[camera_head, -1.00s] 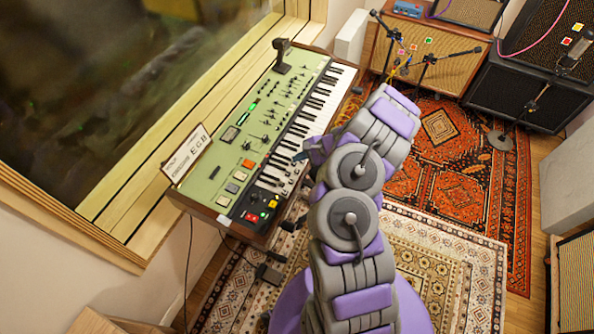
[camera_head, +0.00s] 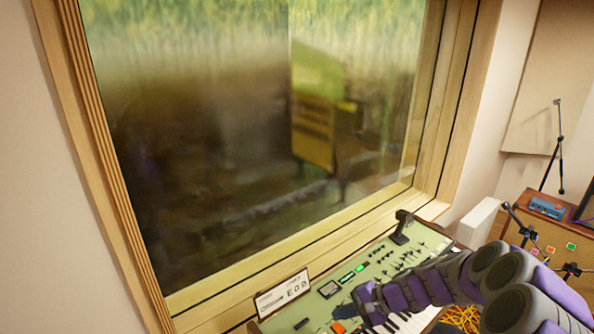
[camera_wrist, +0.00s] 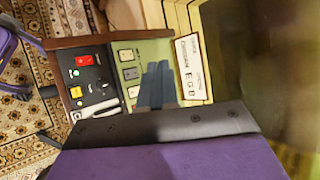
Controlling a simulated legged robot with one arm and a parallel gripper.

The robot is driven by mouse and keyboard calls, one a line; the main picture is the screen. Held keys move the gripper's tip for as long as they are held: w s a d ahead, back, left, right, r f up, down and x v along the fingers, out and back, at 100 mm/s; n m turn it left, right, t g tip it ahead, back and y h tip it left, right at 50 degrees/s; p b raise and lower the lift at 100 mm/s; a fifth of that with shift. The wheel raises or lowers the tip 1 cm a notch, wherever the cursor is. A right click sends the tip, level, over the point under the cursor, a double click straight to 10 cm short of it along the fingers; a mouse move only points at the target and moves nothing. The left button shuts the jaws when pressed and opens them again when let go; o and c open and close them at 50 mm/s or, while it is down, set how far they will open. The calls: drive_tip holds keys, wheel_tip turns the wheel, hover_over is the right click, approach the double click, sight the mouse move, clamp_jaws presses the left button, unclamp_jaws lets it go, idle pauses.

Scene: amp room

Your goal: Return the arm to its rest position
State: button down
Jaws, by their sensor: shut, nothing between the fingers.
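My arm, purple and grey, enters from the lower right in the head view and reaches left over the green keyboard (camera_head: 385,262). My gripper (camera_head: 364,297) is at the arm's left end, over the keyboard's near part. In the wrist view my gripper (camera_wrist: 157,86) shows as dark blue-grey fingers shut together with nothing between them. How far the gripper is above the panel is hard to tell.
A wide window (camera_head: 250,130) with a wooden frame stands behind the keyboard. A white sign (camera_head: 282,294) stands at the keyboard's edge. At right are an amplifier cabinet (camera_head: 548,222) and a microphone stand (camera_head: 556,150). A patterned rug (camera_wrist: 25,125) shows in the wrist view.

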drive_tip(key=s+a+r+n+g+h, duration=0.25)
drive_tip(key=s+r, duration=0.25)
drive_tip(key=s, duration=0.3)
drive_tip(key=s+a+r+n+g+h, duration=0.1)
drive_tip(key=s+a+r+n, duration=0.35)
drive_tip(key=s, duration=0.25)
drive_tip(key=s+d+r+n+h, duration=0.1)
drive_tip(key=s+d+h, duration=0.2)
drive_tip(key=s, duration=0.7)
drive_tip(key=s+d+r+h+b, duration=0.1)
drive_tip(key=s+d+h, duration=0.2)
drive_tip(key=s+d, duration=0.3)
drive_tip(key=s, duration=0.5)
drive_tip(key=shift+r+n, duration=0.25)
drive_tip(key=shift+n, duration=0.15)
drive_tip(key=shift+d+g, duration=0.1)
drive_tip(key=shift+g, duration=0.15)
